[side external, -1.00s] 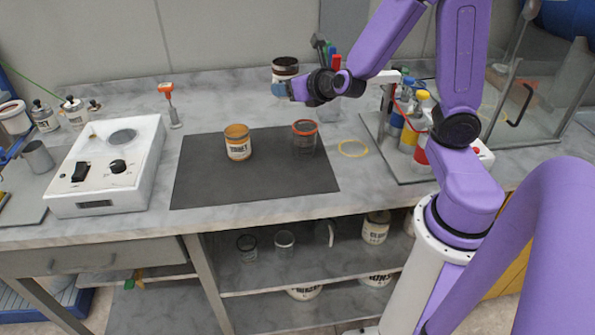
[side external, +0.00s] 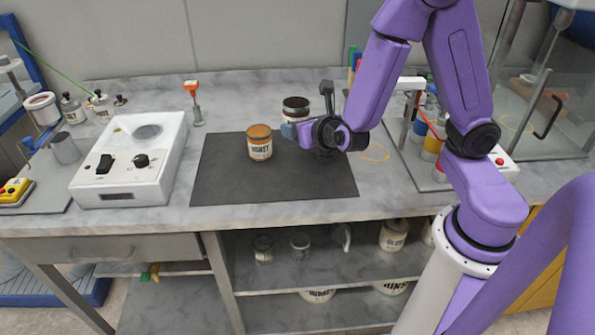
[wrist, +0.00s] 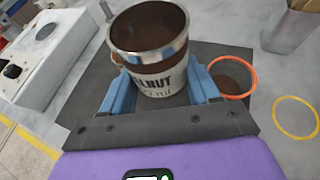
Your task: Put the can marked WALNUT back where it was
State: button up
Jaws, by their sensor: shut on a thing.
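The WALNUT can (wrist: 150,82) has a metal rim, a dark brown inside and a white label, partly readable in the wrist view. My gripper (wrist: 162,92) is shut on it, with a blue finger on each side. In the side view the can (side external: 296,104) is upright above or on the back part of the dark mat (side external: 225,185), right of the can labelled HONEY (side external: 260,149). My gripper (side external: 290,131) hides its base, so I cannot tell if it touches the mat. A yellow ring (side external: 375,160) marks the bare worktop right of the mat.
A white hotplate-like device (side external: 95,190) stands at left. Bottles with coloured bands (side external: 431,150) stand at right. The mat's front is clear.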

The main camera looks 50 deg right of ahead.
aim_at(300, 179)
jog(key=shift+s+a+f, duration=0.3)
jog(key=shift+a+f, duration=0.1)
jog(key=shift+f, duration=1.3)
jog(key=shift+s+a+f, duration=0.25)
jog(key=shift+a+f, duration=0.15)
jog(key=shift+f, duration=1.3)
jog(key=shift+s+a+f, duration=0.3)
jog(key=shift+a+f, duration=0.1)
jog(key=shift+f, duration=1.3)
jog(key=shift+f, duration=0.1)
jog(key=o, duration=1.2)
